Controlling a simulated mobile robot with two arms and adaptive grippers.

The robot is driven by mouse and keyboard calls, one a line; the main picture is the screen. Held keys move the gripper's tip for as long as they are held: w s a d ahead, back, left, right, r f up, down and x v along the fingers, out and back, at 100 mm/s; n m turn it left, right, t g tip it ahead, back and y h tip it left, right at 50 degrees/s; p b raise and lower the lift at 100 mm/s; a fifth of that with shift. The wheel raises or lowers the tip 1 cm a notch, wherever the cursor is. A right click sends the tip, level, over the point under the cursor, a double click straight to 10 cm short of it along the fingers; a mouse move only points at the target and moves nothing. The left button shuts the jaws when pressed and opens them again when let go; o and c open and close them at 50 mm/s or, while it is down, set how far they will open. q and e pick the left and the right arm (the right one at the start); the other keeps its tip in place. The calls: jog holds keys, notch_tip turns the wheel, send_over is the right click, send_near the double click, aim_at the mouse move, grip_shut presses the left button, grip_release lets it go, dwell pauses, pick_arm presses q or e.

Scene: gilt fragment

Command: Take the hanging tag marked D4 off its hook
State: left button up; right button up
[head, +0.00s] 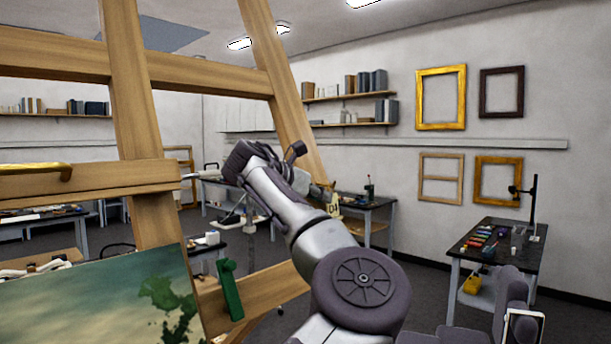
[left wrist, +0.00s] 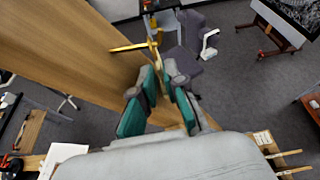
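The small tan tag marked D4 (head: 333,210) is in the middle of the head view, beside the slanting wooden easel leg. My left gripper (head: 322,188) is right at the tag, partly hidden behind my own arm. In the left wrist view its two fingers with green pads (left wrist: 162,70) point at a brass hook (left wrist: 130,47) at the edge of the wood. A thin tan strip, perhaps the tag edge-on, shows between the fingertips. I cannot tell whether the pads touch it. My right gripper cannot be made out.
The wooden easel (head: 130,110) stands close on the left with a green painting (head: 90,295) and a green clamp (head: 230,290). A dark-topped worktable (head: 495,240) with paints stands at the right. Gilt and dark frames hang behind. Floor shows between the tables.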

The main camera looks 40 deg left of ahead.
aim_at(334, 202)
pick_arm(q)
jog(key=p+x, duration=0.1)
jog(key=x, duration=0.1)
jog(key=p+x, duration=0.1)
jog(key=x, duration=0.1)
jog(key=shift+a, duration=0.25)
jog(key=shift+w, duration=0.2)
jog(key=shift+d+f, duration=0.15)
jog(key=shift+d, duration=0.05)
jog(key=shift+w+a, duration=0.1)
jog(key=shift+w, duration=0.05)
grip_shut()
pick_arm(e)
jog(key=shift+w+a+r, duration=0.1)
jog(key=shift+w+r, duration=0.1)
jog(key=shift+r, duration=0.35)
jog(key=shift+w+a+r, duration=0.15)
jog(key=shift+w+r, duration=0.05)
jog(key=shift+r, duration=0.4)
jog(key=shift+w+a+r, duration=0.1)
jog(key=shift+w+r, duration=0.1)
jog(key=shift+r, duration=0.35)
